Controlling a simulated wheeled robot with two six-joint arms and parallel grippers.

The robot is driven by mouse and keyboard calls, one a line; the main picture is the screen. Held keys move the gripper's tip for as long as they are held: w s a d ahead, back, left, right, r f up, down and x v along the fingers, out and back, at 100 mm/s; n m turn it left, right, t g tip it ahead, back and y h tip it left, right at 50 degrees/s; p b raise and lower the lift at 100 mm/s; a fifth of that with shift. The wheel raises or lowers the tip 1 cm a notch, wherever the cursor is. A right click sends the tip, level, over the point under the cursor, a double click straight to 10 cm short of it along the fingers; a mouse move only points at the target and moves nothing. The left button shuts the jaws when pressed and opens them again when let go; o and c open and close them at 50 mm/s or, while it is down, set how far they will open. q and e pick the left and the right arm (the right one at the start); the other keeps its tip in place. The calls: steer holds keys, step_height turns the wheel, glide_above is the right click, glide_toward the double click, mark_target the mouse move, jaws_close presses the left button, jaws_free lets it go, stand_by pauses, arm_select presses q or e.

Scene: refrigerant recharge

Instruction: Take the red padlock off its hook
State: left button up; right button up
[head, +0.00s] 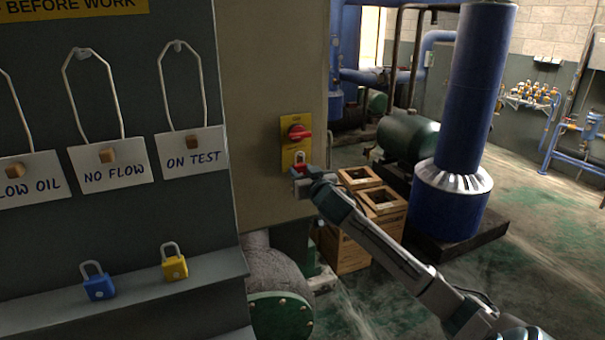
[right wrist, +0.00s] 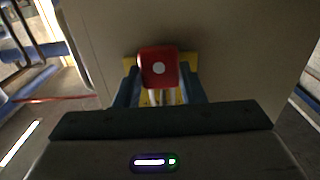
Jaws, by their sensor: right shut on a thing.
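The red padlock (head: 298,168) is at the lower part of a yellow switch plate (head: 289,130) on the grey-beige cabinet. Its pale shackle shows above its body; whether it is still around a hook cannot be made out. My right gripper (head: 302,178) is shut on the red padlock, reaching in from the lower right. In the right wrist view the padlock's red face (right wrist: 158,66) with a white dot sits between the two blue-grey fingers, with the yellow plate behind. A red rotary handle (head: 299,132) is above the padlock. My left gripper is not in view.
A board at left carries hanging tags, including NO FLOW (head: 108,168) and ON TEST (head: 193,152). A blue padlock (head: 99,284) and a yellow padlock (head: 174,264) stand on its ledge (head: 215,266).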

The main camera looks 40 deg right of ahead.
steer(key=shift+r+p, duration=0.4)
steer(key=shift+r, duration=0.35)
steer(key=shift+f, duration=0.1)
steer(key=shift+s+a+f+b, duration=0.15)
steer(key=shift+s+b, duration=0.15)
steer(key=shift+s, duration=0.25)
steer(key=b+v, duration=0.2)
steer(key=v, duration=0.5)
steer(key=shift+s+r+b, duration=0.2)
steer(key=shift+r+b, duration=0.05)
steer(key=shift+b, duration=0.1)
